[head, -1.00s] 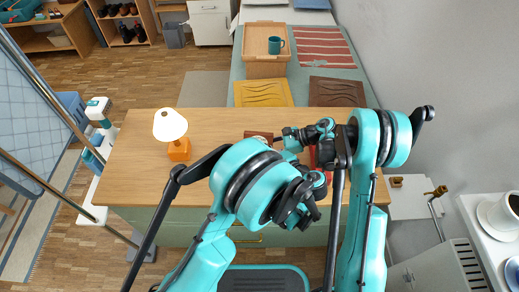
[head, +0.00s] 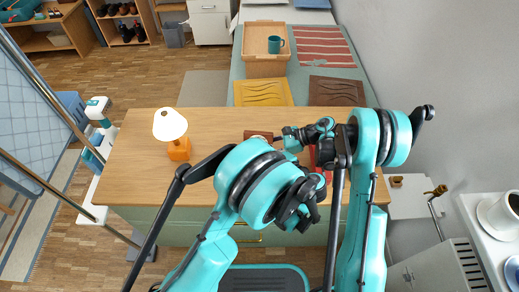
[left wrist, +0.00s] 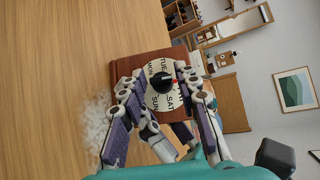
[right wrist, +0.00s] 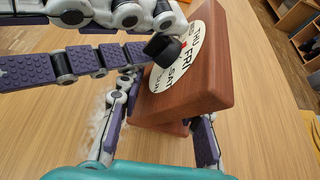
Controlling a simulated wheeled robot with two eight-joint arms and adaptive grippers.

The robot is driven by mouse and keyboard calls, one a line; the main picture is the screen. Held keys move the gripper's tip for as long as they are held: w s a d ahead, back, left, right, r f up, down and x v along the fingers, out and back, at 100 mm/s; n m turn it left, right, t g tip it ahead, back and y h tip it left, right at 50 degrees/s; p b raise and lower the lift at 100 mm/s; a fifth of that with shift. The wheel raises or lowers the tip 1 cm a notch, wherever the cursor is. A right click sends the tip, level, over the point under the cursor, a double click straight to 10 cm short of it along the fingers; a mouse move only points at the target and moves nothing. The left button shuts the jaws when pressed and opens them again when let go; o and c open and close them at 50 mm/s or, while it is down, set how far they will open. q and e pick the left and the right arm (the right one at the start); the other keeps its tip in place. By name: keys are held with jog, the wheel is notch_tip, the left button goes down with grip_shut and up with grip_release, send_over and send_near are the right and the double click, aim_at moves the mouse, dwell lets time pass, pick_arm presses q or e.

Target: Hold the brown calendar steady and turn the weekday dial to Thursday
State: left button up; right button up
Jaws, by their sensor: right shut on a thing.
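The brown calendar (left wrist: 130,75) stands on the wooden desk; its top shows in the head view (head: 258,134). Its white weekday dial (right wrist: 201,54) has a black knob (left wrist: 167,82) in the middle. A small red mark lies near FRI, with THU beside it. My right gripper (right wrist: 165,112) is shut on the calendar, a finger on either side. My left gripper (left wrist: 160,77) is in front of the dial with its fingers apart, one on each side of the knob. Whether they touch the knob I cannot tell.
An orange lamp with a white shade (head: 170,125) stands on the left of the desk (head: 140,170). A red item (head: 320,160) lies partly hidden behind my right arm.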

pick_arm(q)
jog(key=v, duration=1.2)
pick_arm(e)
jog(key=shift+f, duration=0.15)
jog(key=o, duration=1)
jog(key=shift+w, duration=0.1)
jog(key=shift+c, duration=0.2)
